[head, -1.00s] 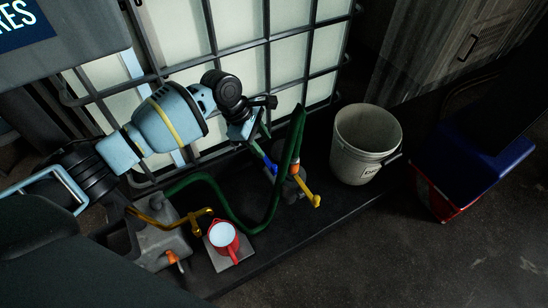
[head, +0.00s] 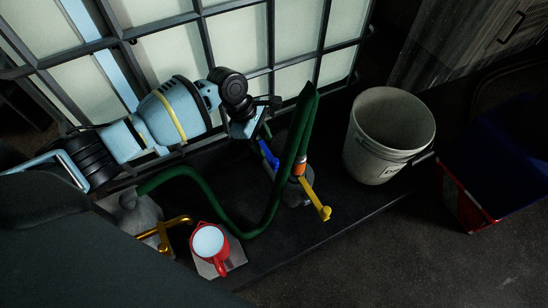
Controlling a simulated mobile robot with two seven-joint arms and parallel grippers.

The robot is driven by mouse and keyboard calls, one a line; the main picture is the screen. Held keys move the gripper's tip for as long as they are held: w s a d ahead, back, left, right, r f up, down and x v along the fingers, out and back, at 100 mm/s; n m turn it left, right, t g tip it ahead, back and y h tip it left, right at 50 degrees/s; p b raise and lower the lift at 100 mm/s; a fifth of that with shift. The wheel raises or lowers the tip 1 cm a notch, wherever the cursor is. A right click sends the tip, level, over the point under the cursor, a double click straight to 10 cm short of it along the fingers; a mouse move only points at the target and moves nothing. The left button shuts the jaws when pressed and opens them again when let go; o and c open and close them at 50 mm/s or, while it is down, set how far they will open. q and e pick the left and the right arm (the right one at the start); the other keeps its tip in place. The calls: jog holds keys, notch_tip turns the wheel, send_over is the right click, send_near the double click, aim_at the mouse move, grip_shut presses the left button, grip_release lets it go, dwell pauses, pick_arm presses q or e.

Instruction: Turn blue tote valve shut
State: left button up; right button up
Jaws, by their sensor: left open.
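The blue valve handle (head: 268,154) is a short slanted lever low in front of the caged white tote (head: 238,45). It sits left of the green hose. My left gripper (head: 262,128) is open, just above the blue handle's upper end. The wrist partly hides the fingers, and I cannot tell whether they touch the handle. My right gripper is not in view.
A green hose (head: 236,226) loops below the valve. An orange fitting with a yellow lever (head: 315,199) is right of it. A red mug (head: 208,242) sits beside a brass tap (head: 165,233). A white bucket (head: 378,148) and a blue-red bin (head: 475,195) stand right.

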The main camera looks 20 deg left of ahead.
aim_at(275, 160)
pick_arm(q)
jog(key=b+x, duration=0.4)
jog(key=x, duration=0.3)
jog(key=shift+d+f, duration=0.1)
jog(key=shift+f, duration=0.25)
jog(key=c, duration=0.9)
grip_shut()
